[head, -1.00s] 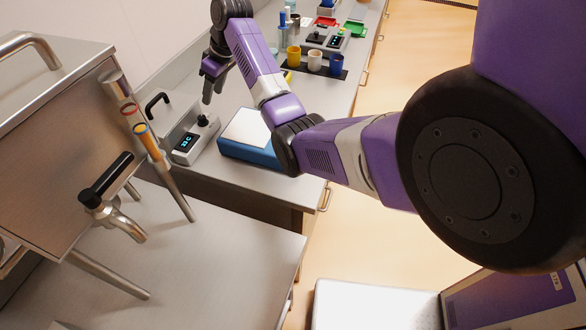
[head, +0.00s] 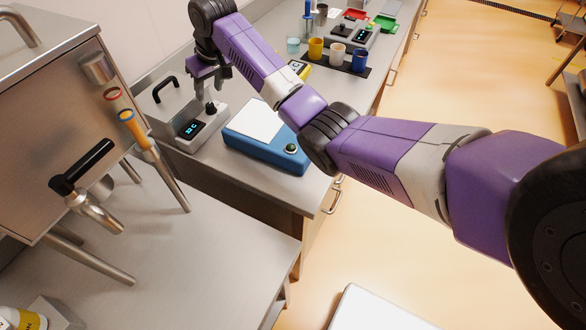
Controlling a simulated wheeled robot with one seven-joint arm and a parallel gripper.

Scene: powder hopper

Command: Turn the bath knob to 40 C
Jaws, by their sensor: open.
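The bath (head: 170,120) is a grey metal box with a black lid handle, on the bench left of centre. Its front panel has a lit blue display (head: 191,128); the digits are too small to read surely, and end in C. The black bath knob (head: 211,108) stands up from the panel beside the display. My gripper (head: 207,90) is open and points down just above the knob. I cannot tell whether a finger touches the knob. The knob's pointer mark is not visible.
A blue device with a white top (head: 262,130) stands right of the bath. Behind are yellow, white and blue cups on a dark mat (head: 345,68) and a second device with a display (head: 350,35). A steel hopper with a black-handled valve (head: 85,165) fills the left.

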